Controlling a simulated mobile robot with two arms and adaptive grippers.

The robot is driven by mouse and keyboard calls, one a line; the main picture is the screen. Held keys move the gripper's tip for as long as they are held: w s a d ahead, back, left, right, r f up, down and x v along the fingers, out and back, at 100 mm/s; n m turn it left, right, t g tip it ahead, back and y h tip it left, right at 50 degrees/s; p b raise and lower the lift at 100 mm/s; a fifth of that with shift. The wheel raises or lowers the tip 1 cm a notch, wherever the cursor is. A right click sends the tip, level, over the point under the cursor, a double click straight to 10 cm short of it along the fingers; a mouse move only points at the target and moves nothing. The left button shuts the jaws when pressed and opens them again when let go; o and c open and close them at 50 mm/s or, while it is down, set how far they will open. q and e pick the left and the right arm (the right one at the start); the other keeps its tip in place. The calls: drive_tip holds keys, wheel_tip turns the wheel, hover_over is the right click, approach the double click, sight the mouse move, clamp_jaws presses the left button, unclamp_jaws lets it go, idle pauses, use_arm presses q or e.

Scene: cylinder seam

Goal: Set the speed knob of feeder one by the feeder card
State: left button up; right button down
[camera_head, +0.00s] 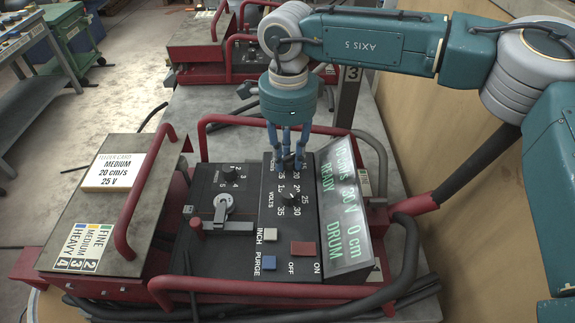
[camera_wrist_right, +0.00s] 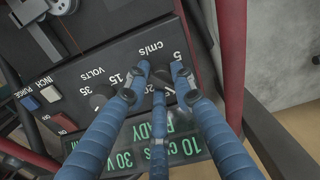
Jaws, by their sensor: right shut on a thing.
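The feeder card (camera_head: 115,172) lies on the left box of the feeder and reads MEDIUM, 20 cm/s, 25 V. The speed knob (camera_wrist_right: 162,76), by the cm/s label, is dark and mostly hidden by my fingers. My right gripper (camera_head: 288,163) comes down from above, its blue fingers shut around this knob; the fingers also show in the right wrist view (camera_wrist_right: 160,84). The knob's pointer is hidden. The display (camera_head: 345,215) on the panel's right reads 30 V, 0 cm, READY and DRUM; in the right wrist view it shows 10 for the speed. My left gripper is out of view.
The volts knob (camera_head: 291,197) sits just in front of the speed knob. A smaller numbered knob (camera_head: 229,171) and a grey lever (camera_head: 223,208) are to the left. Inch, purge and on/off buttons (camera_head: 303,248) lie at the front. Red rails (camera_head: 262,120) border the panel.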

drive_tip(key=m+b, duration=0.4)
drive_tip(key=shift+w+d+m+b, duration=0.1)
drive_tip(key=shift+w+m+b, duration=0.2)
drive_tip(key=m+b, duration=0.3)
drive_tip(key=m, duration=0.1)
drive_tip(key=shift+m, duration=0.3)
drive_tip(key=m+b, duration=0.3)
drive_tip(key=m, duration=0.2)
drive_tip(key=shift+b, duration=0.3)
drive_tip(key=shift+r+m+b, duration=0.1)
drive_tip(key=shift+m+b, duration=0.85)
drive_tip(key=shift+m, duration=1.55)
drive_tip(key=shift+s, duration=0.1)
drive_tip(key=c, duration=1.5)
unclamp_jaws()
drive_tip(key=shift+s+d, duration=0.1)
drive_tip(key=shift+s, duration=0.1)
